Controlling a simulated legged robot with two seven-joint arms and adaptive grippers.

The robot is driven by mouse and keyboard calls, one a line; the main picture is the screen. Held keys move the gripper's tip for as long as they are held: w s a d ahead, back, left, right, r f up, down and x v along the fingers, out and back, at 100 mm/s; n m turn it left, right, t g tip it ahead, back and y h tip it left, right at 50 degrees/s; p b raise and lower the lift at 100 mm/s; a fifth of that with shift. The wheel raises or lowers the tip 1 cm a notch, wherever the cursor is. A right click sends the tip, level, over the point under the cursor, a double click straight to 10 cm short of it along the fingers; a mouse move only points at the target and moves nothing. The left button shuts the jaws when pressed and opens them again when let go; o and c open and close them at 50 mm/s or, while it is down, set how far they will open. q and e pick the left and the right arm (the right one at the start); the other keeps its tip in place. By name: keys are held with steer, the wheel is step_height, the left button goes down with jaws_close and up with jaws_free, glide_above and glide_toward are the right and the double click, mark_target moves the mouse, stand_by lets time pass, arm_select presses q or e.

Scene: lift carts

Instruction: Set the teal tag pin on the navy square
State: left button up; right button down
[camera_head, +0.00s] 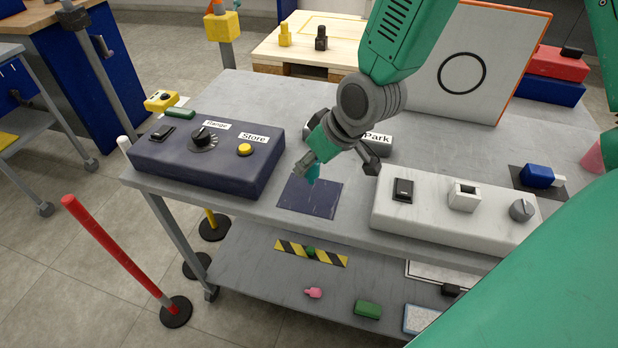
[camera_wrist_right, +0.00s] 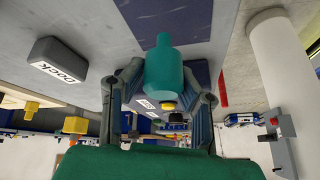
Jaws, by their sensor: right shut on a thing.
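The teal tag pin (camera_head: 313,172) is in my right gripper (camera_head: 310,168), which is shut on it. In the right wrist view the pin (camera_wrist_right: 165,75) sits between the two fingers, its narrow end pointing away from the palm. The navy square (camera_head: 312,199) lies flat on the grey cart top, between the dark console and the white console. In the head view the pin shows over the square's far edge. I cannot tell whether it touches the surface. My left gripper is not in view.
The dark console (camera_head: 205,165) with a knob and yellow button stands left of the square; the white console (camera_head: 455,208) stands right. A white board with a circle (camera_head: 462,75) stands at the back.

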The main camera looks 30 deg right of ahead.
mark_target(309, 181)
step_height(309, 181, down, 4)
steer(key=shift+a+r+b, duration=0.15)
steer(key=shift+r+b, duration=0.1)
steer(key=shift+b, duration=0.1)
steer(key=shift+s+f, duration=0.1)
steer(key=c, duration=1.2)
jaws_free()
steer(key=p+v, duration=0.2)
steer(key=v, duration=1)
steer(key=shift+p, duration=0.35)
